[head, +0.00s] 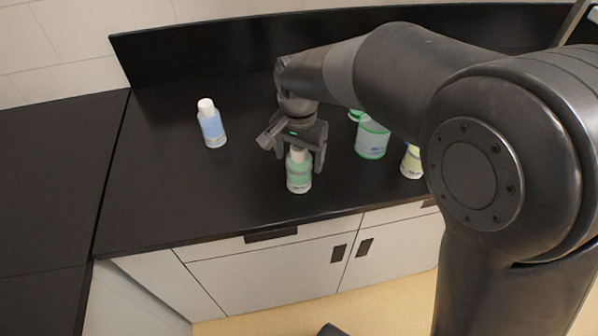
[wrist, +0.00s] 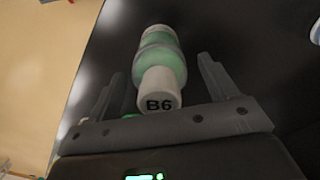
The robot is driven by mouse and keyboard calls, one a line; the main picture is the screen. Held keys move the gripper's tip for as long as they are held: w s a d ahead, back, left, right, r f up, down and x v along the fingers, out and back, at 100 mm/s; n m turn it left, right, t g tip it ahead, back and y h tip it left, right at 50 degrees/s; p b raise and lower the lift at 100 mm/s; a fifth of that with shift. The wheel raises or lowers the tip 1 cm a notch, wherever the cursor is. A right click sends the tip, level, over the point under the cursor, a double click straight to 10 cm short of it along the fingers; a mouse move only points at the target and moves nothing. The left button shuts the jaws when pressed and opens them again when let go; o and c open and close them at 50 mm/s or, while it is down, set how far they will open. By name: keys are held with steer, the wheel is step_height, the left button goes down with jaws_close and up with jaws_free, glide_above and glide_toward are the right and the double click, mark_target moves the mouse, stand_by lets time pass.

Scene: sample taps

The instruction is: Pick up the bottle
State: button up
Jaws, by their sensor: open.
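A bottle with green contents and a white cap (head: 299,174) stands upright on the black counter near its front edge. In the wrist view, its white cap marked "B6" (wrist: 158,92) faces me, with the green body (wrist: 160,50) beyond. My gripper (head: 299,161) is above this bottle, pointing down, with one finger on each side of its upper part. In the wrist view my gripper (wrist: 161,70) is open, and gaps show between the bottle and both fingers. A blue-labelled bottle with a white cap (head: 211,126) stands apart to the left.
A clear green-rimmed container (head: 372,139) stands to the right, with another green-rimmed item (head: 355,115) behind it.

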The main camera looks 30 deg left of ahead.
steer(key=shift+f, duration=0.55)
steer(key=shift+c, duration=0.6)
steer(key=c, duration=1.4)
steer(key=shift+r, duration=0.15)
